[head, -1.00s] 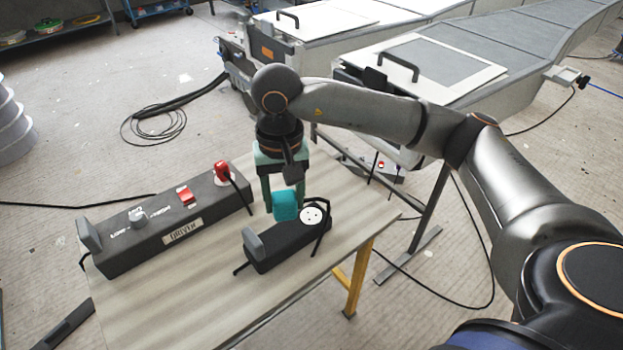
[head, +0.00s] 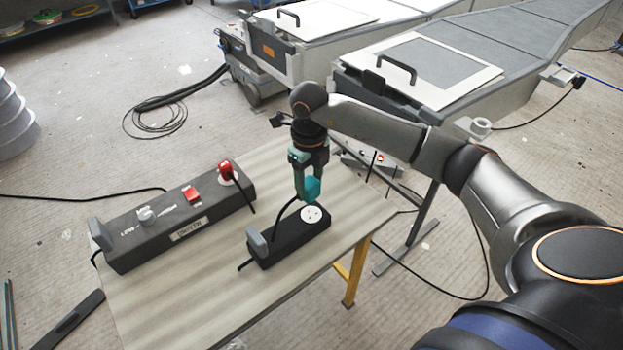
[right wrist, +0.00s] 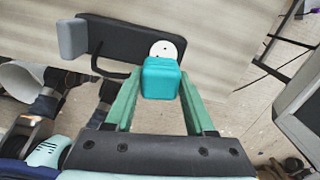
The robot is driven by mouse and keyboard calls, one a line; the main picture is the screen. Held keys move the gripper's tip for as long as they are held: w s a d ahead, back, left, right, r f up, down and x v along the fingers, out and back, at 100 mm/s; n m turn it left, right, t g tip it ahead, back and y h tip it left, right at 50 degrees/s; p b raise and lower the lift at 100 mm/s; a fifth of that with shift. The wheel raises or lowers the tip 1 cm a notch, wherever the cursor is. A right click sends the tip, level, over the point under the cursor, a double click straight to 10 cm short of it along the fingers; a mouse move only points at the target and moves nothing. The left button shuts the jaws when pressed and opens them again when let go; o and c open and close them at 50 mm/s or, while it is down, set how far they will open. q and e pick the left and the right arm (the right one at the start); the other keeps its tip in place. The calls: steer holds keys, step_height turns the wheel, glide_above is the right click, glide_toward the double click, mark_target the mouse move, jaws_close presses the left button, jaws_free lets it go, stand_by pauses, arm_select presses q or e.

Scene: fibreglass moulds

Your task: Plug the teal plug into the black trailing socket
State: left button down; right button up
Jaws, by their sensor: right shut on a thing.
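The teal plug (head: 313,187) is held by my right gripper (head: 307,190), which is shut on it. The plug is above the white round outlet face (head: 314,214) of the black trailing socket (head: 288,240), apart from it as far as the head view shows. The socket lies on the table with a grey block at its left end. In the right wrist view the teal plug (right wrist: 161,77) sits between the green fingers and partly covers the lower part of the outlet face (right wrist: 167,50). The plug's pins are hidden. My left gripper is not in view.
A long dark control box (head: 180,220) with a red plug (head: 226,170) and a red switch stands on the table (head: 210,285) to the left. A black cable runs beside the trailing socket. The table's front left is clear. Large pale moulds stand behind.

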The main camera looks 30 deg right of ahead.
mark_target(312, 197)
steer(key=shift+d+f+m, duration=0.2)
steer(key=shift+d+m, duration=0.15)
steer(key=shift+m, duration=0.55)
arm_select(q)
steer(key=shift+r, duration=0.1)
arm_select(e)
steer(key=shift+f, duration=0.15)
steer(key=shift+f+b, duration=0.75)
steer(key=shift+f, duration=0.05)
steer(key=shift+f+b, duration=0.65)
steer(key=shift+f, duration=0.2)
steer(key=shift+f+b, duration=0.3)
steer(key=shift+f, duration=0.1)
steer(key=shift+f+b, duration=0.45)
steer(key=shift+f, duration=0.15)
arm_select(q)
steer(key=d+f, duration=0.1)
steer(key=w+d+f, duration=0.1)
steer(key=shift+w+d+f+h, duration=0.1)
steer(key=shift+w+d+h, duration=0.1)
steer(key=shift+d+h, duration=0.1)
arm_select(e)
steer(key=shift+f, duration=0.1)
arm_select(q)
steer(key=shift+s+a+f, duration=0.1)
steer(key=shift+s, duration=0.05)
